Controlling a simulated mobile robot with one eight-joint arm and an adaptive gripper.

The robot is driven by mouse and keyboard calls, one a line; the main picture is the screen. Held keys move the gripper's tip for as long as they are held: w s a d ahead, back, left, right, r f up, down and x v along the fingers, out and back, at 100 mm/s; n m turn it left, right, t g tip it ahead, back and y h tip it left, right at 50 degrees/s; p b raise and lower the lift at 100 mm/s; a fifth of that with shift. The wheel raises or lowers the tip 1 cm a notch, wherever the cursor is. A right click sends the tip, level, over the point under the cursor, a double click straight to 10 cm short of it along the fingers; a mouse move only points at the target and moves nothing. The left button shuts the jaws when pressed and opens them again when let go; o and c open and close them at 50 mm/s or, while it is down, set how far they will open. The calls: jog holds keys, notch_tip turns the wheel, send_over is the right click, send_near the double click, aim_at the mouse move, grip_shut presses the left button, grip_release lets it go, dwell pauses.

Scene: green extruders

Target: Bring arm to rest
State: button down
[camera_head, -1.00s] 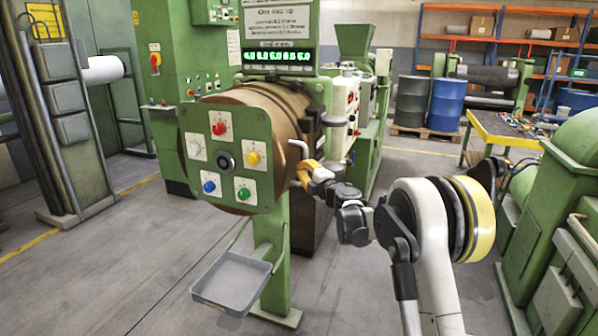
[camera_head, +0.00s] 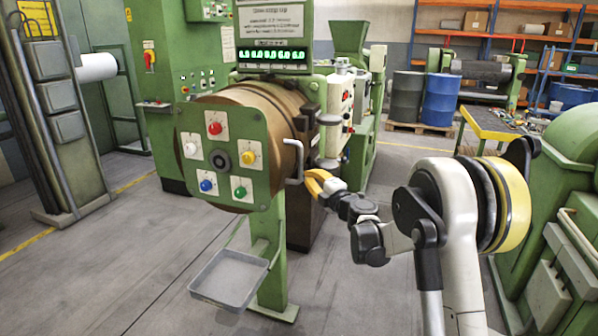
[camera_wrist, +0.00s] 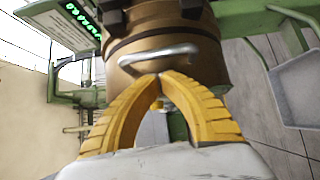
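My gripper (camera_head: 316,184) with yellow fingers is beside the brown drum of the green machine. It stands a little to the right of and below a grey handle (camera_head: 296,163) on the drum's side. In the wrist view the fingertips (camera_wrist: 160,78) meet, so it is shut, with nothing seen held between them. The handle (camera_wrist: 158,54) lies just beyond the tips there and looks apart from them. My white arm reaches in from the right of the head view.
A green panel (camera_head: 221,128) with coloured buttons faces left on the drum. A grey tray (camera_head: 228,278) hangs below it. A green machine (camera_head: 575,200) stands close at the right, behind my arm. Grey floor is open at front left.

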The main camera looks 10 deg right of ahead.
jog(key=s+d+r+m+t+h, duration=0.1)
jog(key=s+d+r+m+h, duration=0.15)
jog(key=r+m, duration=0.2)
jog(key=s+d+r+m+t+h, duration=0.1)
jog(key=s+d+r+m+h, duration=0.1)
jog(key=s+r+m, duration=0.3)
jog(key=s+d+r+m+g+h, duration=0.1)
jog(key=s+d+m+g+h, duration=0.15)
jog(key=s, duration=0.25)
jog(key=s+d+r+m+g+h, duration=0.1)
jog(key=s+d+r+m+h, duration=0.15)
jog(key=s, duration=0.25)
jog(key=s+a+f+m+g+y, duration=0.1)
jog(key=s+a+f+m+g, duration=0.1)
jog(key=s+f, duration=0.4)
jog(key=s+a+f+m+g+y+b, duration=0.1)
jog(key=s+a+f+m+g, duration=0.2)
jog(key=s, duration=1.2)
jog(key=s+a+f+m+g+y, duration=0.1)
jog(key=s+a+f+m+g, duration=0.1)
jog(key=s+f, duration=0.7)
jog(key=shift+s+a+f+g+y, duration=0.4)
jog(key=shift+s+a+g, duration=0.35)
jog(key=shift+a, duration=0.5)
jog(key=shift+m, duration=0.25)
